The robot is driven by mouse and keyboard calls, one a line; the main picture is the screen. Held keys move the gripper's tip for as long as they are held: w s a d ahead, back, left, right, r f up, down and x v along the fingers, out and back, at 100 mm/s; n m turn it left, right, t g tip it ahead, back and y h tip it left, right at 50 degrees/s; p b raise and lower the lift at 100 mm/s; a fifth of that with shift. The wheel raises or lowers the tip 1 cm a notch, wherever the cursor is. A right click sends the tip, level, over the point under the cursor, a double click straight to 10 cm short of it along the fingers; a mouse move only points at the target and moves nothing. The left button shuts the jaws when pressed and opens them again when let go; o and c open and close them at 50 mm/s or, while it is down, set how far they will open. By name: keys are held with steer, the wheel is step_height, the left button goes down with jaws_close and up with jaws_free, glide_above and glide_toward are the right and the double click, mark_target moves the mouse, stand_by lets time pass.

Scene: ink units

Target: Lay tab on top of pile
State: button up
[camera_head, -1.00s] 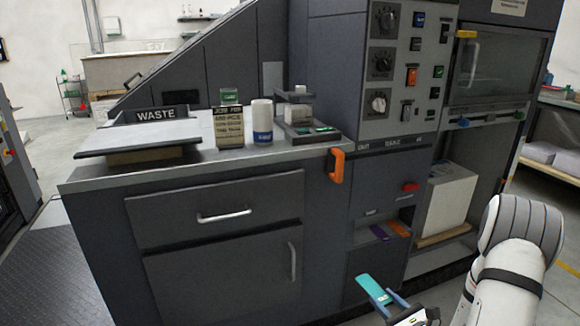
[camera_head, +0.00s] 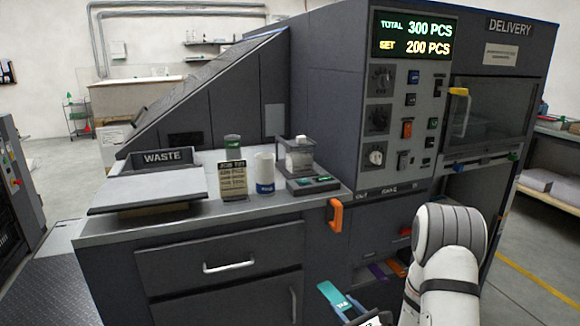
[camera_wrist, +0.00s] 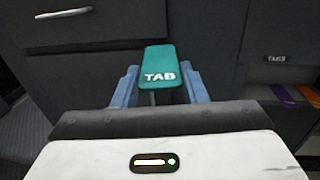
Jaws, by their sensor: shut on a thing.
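The teal tab, lettered "TAB", sits between the two blue fingers of my gripper (camera_head: 345,304) at the bottom of the head view. The teal tab (camera_head: 331,294) is held in the air in front of the grey cabinet. In the wrist view, the teal tab (camera_wrist: 159,62) sticks out beyond the fingers of my gripper (camera_wrist: 159,86), which is shut on it. The pile is not visible now; my white arm covers much of the lower delivery bay.
A slot holds purple (camera_head: 377,271) and orange tabs. The display (camera_head: 413,38) reads total 300, set 200.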

step_height(320, 180, up, 11)
steer(key=p, duration=1.3)
steer(key=shift+s+f, duration=0.1)
